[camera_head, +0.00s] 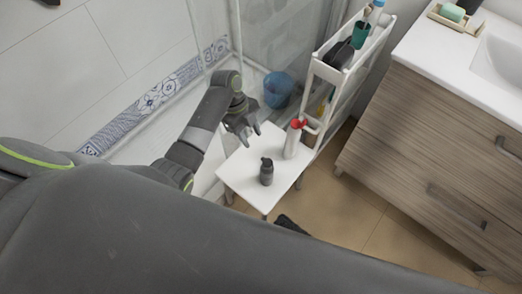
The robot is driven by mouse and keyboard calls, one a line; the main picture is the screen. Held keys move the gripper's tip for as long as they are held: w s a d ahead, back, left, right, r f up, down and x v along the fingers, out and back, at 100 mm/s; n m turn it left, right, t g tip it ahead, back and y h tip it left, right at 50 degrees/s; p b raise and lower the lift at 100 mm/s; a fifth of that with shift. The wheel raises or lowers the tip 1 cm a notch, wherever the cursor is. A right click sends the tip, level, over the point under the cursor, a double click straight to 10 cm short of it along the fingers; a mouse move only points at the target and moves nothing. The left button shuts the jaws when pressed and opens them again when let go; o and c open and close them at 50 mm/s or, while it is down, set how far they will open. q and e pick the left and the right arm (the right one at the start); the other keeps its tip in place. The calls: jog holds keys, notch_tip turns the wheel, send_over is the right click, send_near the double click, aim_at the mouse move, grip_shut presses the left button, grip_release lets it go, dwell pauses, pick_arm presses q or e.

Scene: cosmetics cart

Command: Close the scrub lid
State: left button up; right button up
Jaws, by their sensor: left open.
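A white bottle (292,143) with a red top (299,124) stands upright at the back right of a small white table (240,182). Whether the red top is an open lid is too small to tell. A dark grey bottle (266,176) with a narrow, nozzle-like top stands nearer the middle of the table. I cannot tell for certain which one is the scrub. My left gripper (252,138) is open and empty above the table's back left part, left of the white bottle and apart from it. My right gripper does not show.
A white shelf cart (313,73) holding bottles and a teal cup (360,33) stands right behind the table. A blue bucket (278,91) is behind it. A wooden vanity (440,130) fills the right side. The table's front left is clear.

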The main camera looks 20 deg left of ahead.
aim_at(262, 158)
pick_arm(q)
jog(key=b+x, duration=0.1)
jog(key=x, duration=0.7)
jog(key=shift+f, duration=0.1)
jog(key=shift+d+f, duration=0.25)
jog(key=shift+f, duration=0.4)
jog(key=shift+c, duration=0.2)
grip_shut()
